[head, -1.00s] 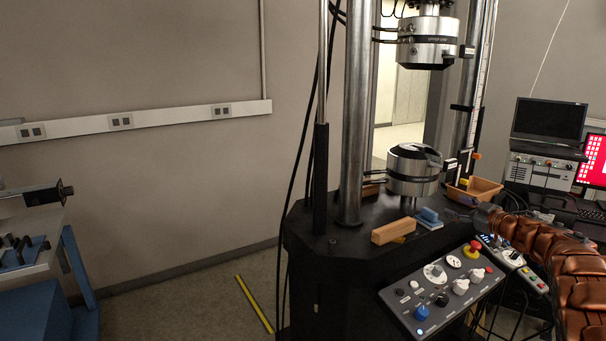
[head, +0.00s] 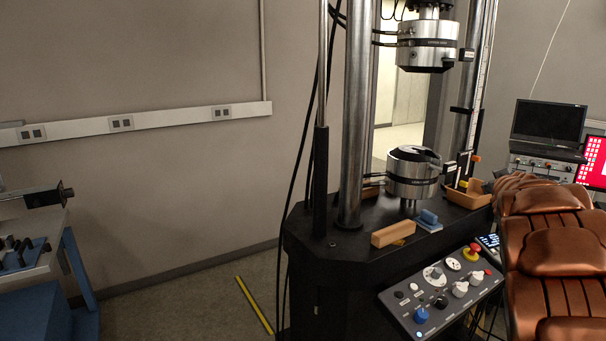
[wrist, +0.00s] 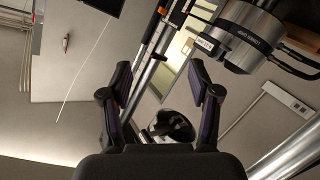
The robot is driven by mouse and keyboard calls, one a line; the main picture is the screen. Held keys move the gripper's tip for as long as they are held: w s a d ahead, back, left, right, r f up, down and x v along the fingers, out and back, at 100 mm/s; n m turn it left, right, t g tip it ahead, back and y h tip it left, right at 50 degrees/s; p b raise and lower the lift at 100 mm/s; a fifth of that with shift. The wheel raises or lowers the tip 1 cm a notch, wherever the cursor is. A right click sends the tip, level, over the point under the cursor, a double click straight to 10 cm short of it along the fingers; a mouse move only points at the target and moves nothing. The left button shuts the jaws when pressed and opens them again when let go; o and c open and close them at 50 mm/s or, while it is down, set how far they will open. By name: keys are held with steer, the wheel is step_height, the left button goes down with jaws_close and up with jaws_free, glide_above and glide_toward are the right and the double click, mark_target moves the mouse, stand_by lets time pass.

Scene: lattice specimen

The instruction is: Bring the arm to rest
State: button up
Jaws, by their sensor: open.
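My gripper (wrist: 160,88) shows in the wrist view with its two fingers spread apart and nothing between them. In the head view my brown-covered arm (head: 550,250) fills the right side, and the gripper itself cannot be made out there. The arm's far end is close to the wooden tray (head: 468,196) at the machine's right; whether they touch cannot be told.
The testing machine has an upper grip (head: 427,45) and a lower grip (head: 413,176). A wooden block (head: 393,234) and a blue piece (head: 428,216) lie on its black base. A control panel (head: 440,300) stands in front. A laptop (head: 548,122) is behind my arm.

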steer(key=s+a+f+g+y, duration=0.2)
steer(key=s+a+f+g, duration=0.3)
steer(key=s+a, duration=0.6)
steer(key=s+a+f+g+y+p, duration=0.1)
steer(key=s+a+f+g, duration=0.4)
steer(key=s, duration=2)
steer(key=s+a+f+g+y, duration=0.4)
steer(key=s+a+f, duration=0.5)
steer(key=s+a, duration=0.9)
steer(key=shift+s+f+m+g, duration=0.3)
steer(key=shift+s+g, duration=0.05)
steer(key=shift+g, duration=0.45)
